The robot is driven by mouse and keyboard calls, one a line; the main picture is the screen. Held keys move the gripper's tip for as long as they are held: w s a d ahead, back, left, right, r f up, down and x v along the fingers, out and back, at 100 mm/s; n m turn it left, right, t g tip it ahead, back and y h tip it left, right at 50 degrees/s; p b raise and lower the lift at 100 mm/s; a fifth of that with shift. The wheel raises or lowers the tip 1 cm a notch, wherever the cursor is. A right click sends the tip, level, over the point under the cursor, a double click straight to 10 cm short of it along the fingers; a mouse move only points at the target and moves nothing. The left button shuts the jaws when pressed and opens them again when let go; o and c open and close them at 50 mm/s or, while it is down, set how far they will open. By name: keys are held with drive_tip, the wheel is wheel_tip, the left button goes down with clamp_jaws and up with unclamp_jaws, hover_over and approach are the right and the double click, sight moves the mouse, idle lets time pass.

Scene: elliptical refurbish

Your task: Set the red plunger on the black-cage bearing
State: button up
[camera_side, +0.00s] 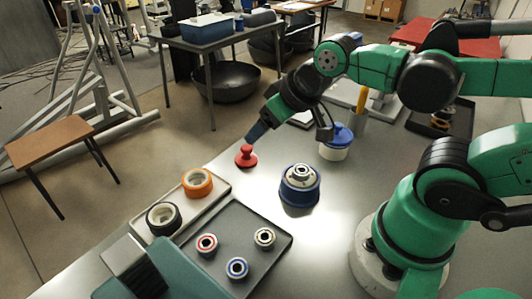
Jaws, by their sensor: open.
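The red plunger (245,158) stands upright on the grey table, with a round knob above a wider base. My gripper (254,137) is just above and to the right of its knob, pointing down at it; the fingers are small and dark, and I cannot tell whether they touch the knob. A black ring-shaped part with a pale centre, which looks like the black-cage bearing (163,218), lies on the light tray (222,186) at the left, to the lower left of the plunger.
An orange ring (198,182) shares the light tray. A dark tray (279,239) holds three small ringed parts. A blue housing (299,191) with a metal ring on top stands right of the plunger. A white container with a blue lid (336,142) stands behind it. Bare table surrounds the plunger.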

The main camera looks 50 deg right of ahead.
drive_tip(key=n+y, duration=1)
drive_tip(key=n, duration=0.1)
hover_over(249, 147)
drive_tip(key=s+d, duration=0.2)
drive_tip(key=d, duration=0.1)
wheel_tip(249, 147, down, 4)
drive_tip(key=r, duration=0.1)
wheel_tip(249, 147, down, 7)
drive_tip(key=shift+d+f, duration=0.1)
drive_tip(key=x, duration=0.5)
drive_tip(key=shift+s, duration=0.1)
clamp_jaws()
